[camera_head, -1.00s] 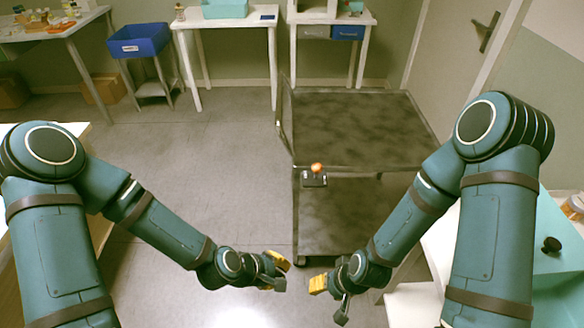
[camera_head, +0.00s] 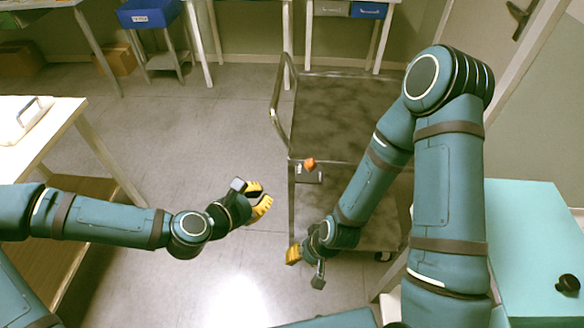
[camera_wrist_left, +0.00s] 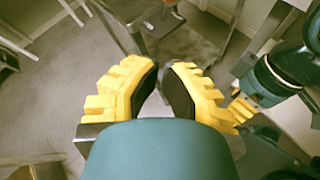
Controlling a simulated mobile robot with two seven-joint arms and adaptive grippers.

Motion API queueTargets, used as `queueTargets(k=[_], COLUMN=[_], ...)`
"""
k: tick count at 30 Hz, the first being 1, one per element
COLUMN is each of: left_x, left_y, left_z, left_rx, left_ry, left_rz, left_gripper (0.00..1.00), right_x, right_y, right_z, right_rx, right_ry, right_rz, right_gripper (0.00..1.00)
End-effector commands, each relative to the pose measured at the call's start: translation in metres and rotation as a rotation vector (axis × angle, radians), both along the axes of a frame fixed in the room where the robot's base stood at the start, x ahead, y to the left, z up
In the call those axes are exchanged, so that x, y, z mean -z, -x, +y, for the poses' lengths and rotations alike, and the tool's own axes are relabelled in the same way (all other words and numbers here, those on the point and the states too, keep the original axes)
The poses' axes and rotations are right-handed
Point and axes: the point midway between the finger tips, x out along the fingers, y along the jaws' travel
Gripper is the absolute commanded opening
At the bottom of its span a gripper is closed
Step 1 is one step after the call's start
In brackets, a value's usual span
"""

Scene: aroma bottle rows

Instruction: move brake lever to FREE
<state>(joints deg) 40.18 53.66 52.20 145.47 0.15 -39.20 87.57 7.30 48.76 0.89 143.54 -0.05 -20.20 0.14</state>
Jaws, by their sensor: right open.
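The brake lever has an orange knob (camera_head: 310,163) on a small dark base (camera_head: 309,176) with a pale label. It sits at the near left corner of the cart (camera_head: 350,120). The label is too small to read, and I cannot tell the lever's setting. My left gripper (camera_head: 262,203) is below and left of the lever in the head view, apart from it. In the left wrist view its yellow fingers (camera_wrist_left: 165,85) are parted with nothing between them. My right gripper (camera_head: 292,255) is open and below the lever, apart from it.
The cart has a raised handle (camera_head: 283,100) on its left side and a lower shelf. A pale table (camera_head: 45,135) stands at left and a teal surface (camera_head: 540,240) with a black knob (camera_head: 568,284) at right. The floor left of the cart is clear.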

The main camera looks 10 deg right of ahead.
Motion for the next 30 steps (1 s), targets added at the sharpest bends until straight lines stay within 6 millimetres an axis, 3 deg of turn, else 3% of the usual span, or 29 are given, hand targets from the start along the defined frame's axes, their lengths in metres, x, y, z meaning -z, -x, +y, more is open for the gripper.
queueTargets(k=[14, 30], left_x=[0.001, 0.043], left_y=[-0.003, -0.057], left_z=[-0.003, -0.068], left_rx=[-0.003, -0.001], left_ry=[0.006, 0.005], left_rz=[0.002, 0.002], left_gripper=[0.0, 0.0], right_x=[0.001, 0.024], right_y=[0.0, -0.004], right_z=[0.0, -0.001], right_rx=[0.0, 0.002], right_ry=[0.0, 0.002], right_rz=[0.0, -0.01], right_gripper=[0.47, 0.47])
